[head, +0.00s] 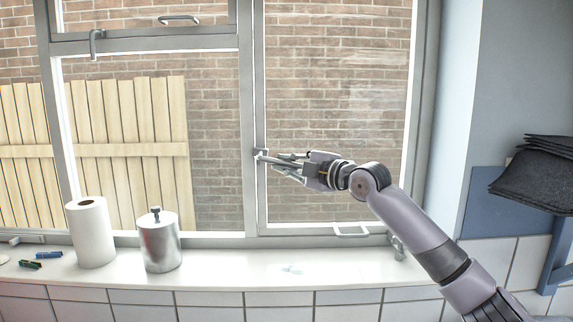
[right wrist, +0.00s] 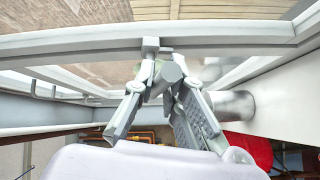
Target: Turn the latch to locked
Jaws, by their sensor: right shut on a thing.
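The latch (head: 260,155) is a grey handle on the upright bar between the left and right window panes. My right gripper (head: 283,163) reaches it from the right and is shut on it. In the right wrist view the latch (right wrist: 172,72) is a stubby grey lever on the pale window frame, between the two fingers of my right gripper (right wrist: 163,90). The fingers partly cover the lever, so its exact angle is hard to tell. My left gripper is not in view.
A paper roll (head: 91,235) and metal canister (head: 160,245) stand on the white sill (head: 225,275). Dark folded cloths (head: 535,180) lie at right.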

